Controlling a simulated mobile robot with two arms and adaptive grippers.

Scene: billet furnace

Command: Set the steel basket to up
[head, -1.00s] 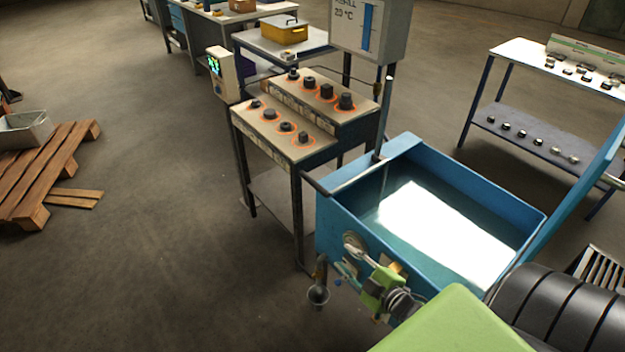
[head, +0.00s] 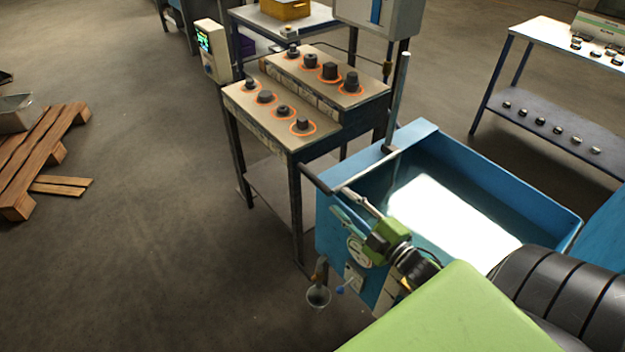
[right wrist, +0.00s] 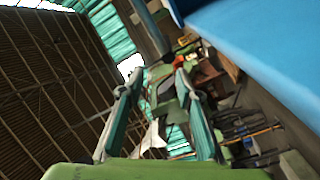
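The blue tank (head: 340,240) holds water with a bright white reflection. I cannot make out a steel basket in it. A grey upright post (head: 398,95) stands at its back left corner. A thin bar with a dark grip (head: 315,180) runs at the tank's left rim. My right gripper (head: 350,195) is at the tank's front left corner, close to the bar and grip; I cannot tell whether it touches them. In the right wrist view its two fingers (right wrist: 158,75) are apart with nothing seen held between them. A grey bar (right wrist: 148,25) shows beyond the fingertips. My left gripper is out of view.
A stepped table (head: 275,135) with several dark parts in orange rings stands left of the tank. A small cup (head: 318,297) hangs at the tank's front. A shelf (head: 550,120) stands at the back right, a wooden pallet (head: 45,150) at the left. The floor between is clear.

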